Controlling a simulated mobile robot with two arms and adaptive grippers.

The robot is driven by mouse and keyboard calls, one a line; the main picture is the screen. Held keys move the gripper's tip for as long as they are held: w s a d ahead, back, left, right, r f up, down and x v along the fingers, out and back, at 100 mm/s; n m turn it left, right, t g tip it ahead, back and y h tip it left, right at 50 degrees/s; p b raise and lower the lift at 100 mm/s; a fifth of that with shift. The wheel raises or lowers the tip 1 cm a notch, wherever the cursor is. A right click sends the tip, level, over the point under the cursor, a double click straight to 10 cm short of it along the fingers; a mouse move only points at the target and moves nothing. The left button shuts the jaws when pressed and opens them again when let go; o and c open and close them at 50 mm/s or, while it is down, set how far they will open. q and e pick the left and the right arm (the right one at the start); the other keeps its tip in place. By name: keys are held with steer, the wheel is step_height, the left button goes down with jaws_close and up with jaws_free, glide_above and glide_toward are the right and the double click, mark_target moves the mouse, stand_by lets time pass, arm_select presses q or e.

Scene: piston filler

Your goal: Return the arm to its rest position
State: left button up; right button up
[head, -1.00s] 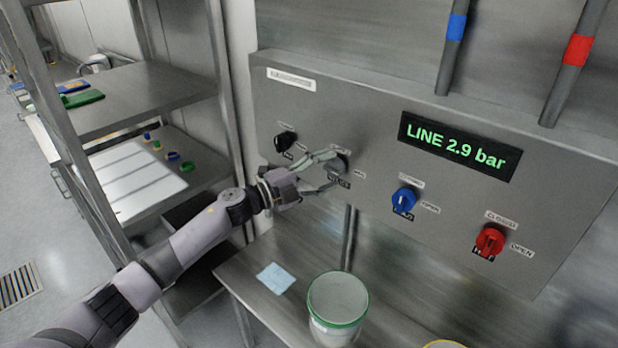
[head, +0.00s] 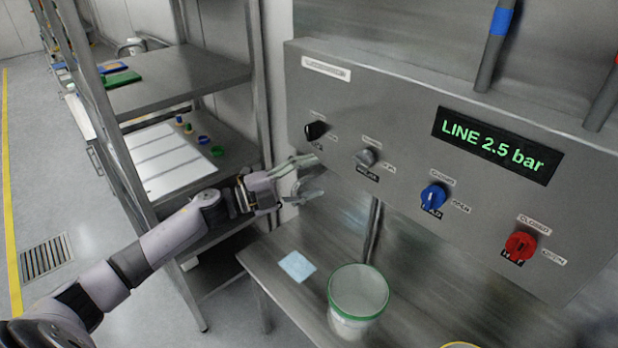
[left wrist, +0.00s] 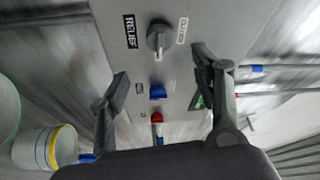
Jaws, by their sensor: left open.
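My left gripper (head: 312,178) is open and empty in the head view, just left of the control panel (head: 400,110) and apart from its knobs. In the left wrist view its two fingers (left wrist: 160,92) stand wide apart with nothing between them in their grip. The grey relief knob (head: 366,157) sits on the panel to the right of the gripper, and it also shows in the left wrist view (left wrist: 159,40). A black knob (head: 316,130) is above the gripper. A blue knob (head: 433,196) and a red knob (head: 520,246) are further right. My right gripper is not in view.
A display (head: 497,145) reads LINE 2.5 bar. A green-rimmed bucket (head: 357,305) and a light blue cloth (head: 296,266) are on the steel table (head: 318,300) below. A metal shelf rack (head: 180,80) stands behind my left arm. Open floor lies at left.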

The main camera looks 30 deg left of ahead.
arm_select(q)
steer(key=shift+f, duration=0.1)
